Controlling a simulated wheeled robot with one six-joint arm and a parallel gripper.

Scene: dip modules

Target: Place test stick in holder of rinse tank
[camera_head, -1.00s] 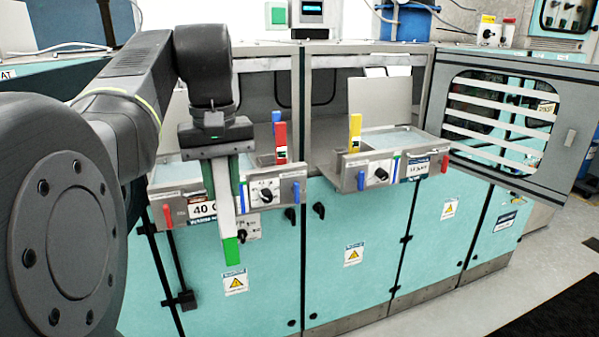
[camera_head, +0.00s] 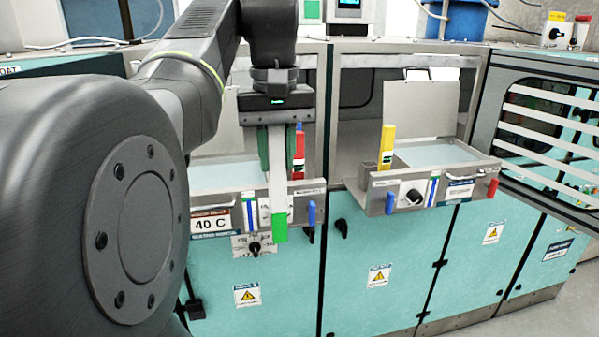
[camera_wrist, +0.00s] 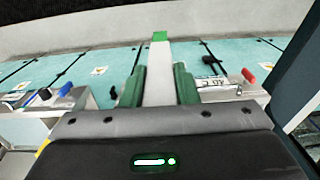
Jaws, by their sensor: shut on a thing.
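The test stick (camera_head: 277,190) is a flat white bar with a green lower end. My gripper (camera_head: 277,158) is shut on its upper part between green fingers, and the stick hangs upright. In the wrist view the stick (camera_wrist: 158,75) shows between the fingers (camera_wrist: 158,88), with its green end far off. In the head view the stick overlaps the front of the left tank (camera_head: 215,205), labelled 40 C; I cannot tell its distance from it. A right tank (camera_head: 455,185) stands beside it. I cannot read which is the rinse tank.
A red upright piece (camera_head: 299,160) stands at the left tank and a yellow one (camera_head: 387,150) at the right tank. Blue handles (camera_head: 312,213) and a red handle (camera_head: 492,188) jut from the fronts. An open windowed door (camera_head: 550,125) is at the right.

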